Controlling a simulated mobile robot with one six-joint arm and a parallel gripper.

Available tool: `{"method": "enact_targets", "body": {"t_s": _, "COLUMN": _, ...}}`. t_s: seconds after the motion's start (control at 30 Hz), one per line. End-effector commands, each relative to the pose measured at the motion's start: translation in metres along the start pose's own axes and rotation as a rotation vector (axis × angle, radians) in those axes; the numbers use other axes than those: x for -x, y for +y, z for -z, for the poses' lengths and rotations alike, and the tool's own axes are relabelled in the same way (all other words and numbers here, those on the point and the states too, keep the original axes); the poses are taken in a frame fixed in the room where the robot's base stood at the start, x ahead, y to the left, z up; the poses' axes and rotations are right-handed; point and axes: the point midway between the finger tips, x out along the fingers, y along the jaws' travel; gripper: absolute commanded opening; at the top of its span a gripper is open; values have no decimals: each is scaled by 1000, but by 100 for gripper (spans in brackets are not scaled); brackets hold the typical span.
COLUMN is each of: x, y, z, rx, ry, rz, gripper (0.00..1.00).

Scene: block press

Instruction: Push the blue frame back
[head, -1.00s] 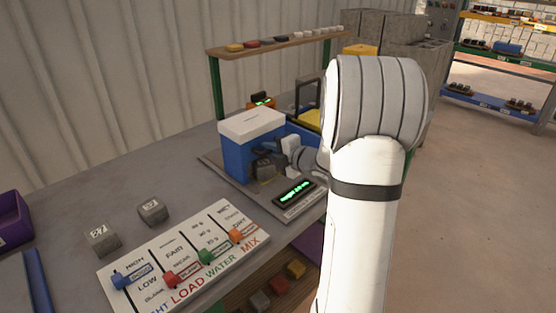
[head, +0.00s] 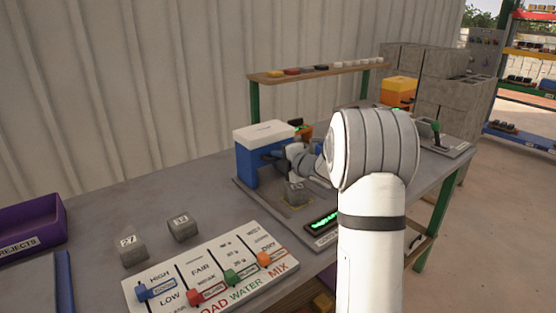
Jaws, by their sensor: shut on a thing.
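The blue frame (head: 246,168) with its white top (head: 265,133) stands upright on a grey base plate toward the back of the bench. My gripper (head: 273,156) reaches in from the right against the front of the blue frame and is shut on it; the fingertips are small and partly hidden by my wrist. A grey block (head: 297,193) sits on the base plate in front of the frame, inside a yellow outline, clear of the frame. My arm hides the right part of the base plate.
A display with green text (head: 322,220) is at the plate's front edge. A white slider board (head: 212,272) and two loose grey blocks (head: 132,250) lie at the front left. A purple rejects bin (head: 28,228) is far left. A shelf (head: 305,74) stands behind.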

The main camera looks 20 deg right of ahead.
Motion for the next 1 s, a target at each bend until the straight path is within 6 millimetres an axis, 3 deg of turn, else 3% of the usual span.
{"method": "enact_targets", "body": {"t_s": 0.03, "x": -1, "y": 3, "z": 0, "rx": 1, "ry": -2, "rz": -6, "gripper": 0}}
{"method": "enact_targets", "body": {"t_s": 0.07, "x": -1, "y": 3, "z": 0, "rx": 1, "ry": -1, "rz": -6, "gripper": 13}}
{"method": "enact_targets", "body": {"t_s": 0.1, "x": -1, "y": 4, "z": 0, "rx": 2, "ry": -1, "rz": -6, "gripper": 16}}
{"method": "enact_targets", "body": {"t_s": 0.43, "x": 6, "y": 2, "z": 0, "rx": 1, "ry": -1, "rz": -5, "gripper": 17}}
{"method": "enact_targets", "body": {"t_s": 0.8, "x": 65, "y": 3, "z": 0, "rx": 1, "ry": -3, "rz": -6, "gripper": 17}}
{"method": "enact_targets", "body": {"t_s": 1.0, "x": 80, "y": 3, "z": 0, "rx": 1, "ry": -2, "rz": -6, "gripper": 17}}
